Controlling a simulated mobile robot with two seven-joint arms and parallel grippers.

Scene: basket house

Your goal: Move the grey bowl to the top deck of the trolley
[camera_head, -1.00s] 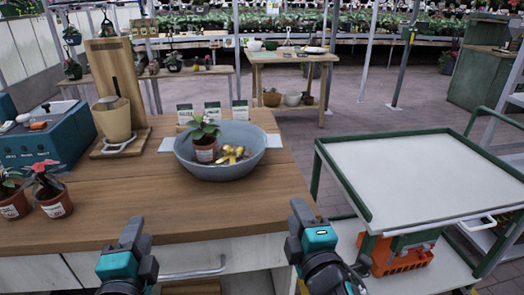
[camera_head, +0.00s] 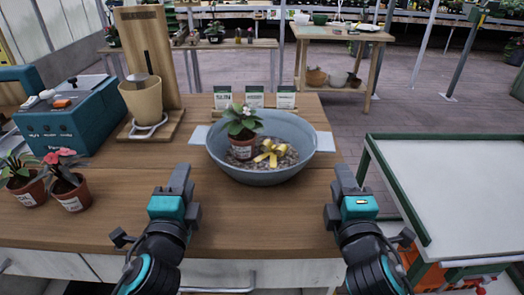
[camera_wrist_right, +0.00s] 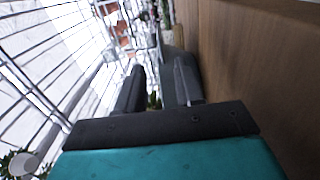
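The grey bowl (camera_head: 225,167) sits on the wooden table (camera_head: 120,222); it has a pale flat tab on each side. Inside it are gravel, a small potted plant (camera_head: 242,147) and a yellow object (camera_head: 268,155). The trolley's top deck (camera_head: 460,185), pale with a green rim, is to the right, bare where it shows. My left gripper (camera_head: 178,182) is in front of the bowl's left side, apart from it; its finger gap is hidden. My right gripper (camera_head: 345,180) is in front of the bowl's right side, also apart. In the right wrist view its fingers (camera_wrist_right: 158,88) stand apart with nothing between them.
Plant labels (camera_head: 255,98) stand right behind the bowl. A wooden stand with a beige pot (camera_head: 145,100) and a blue box (camera_head: 68,128) are to the left. Two red-potted plants (camera_head: 70,192) are at the front left. A gap separates table and trolley.

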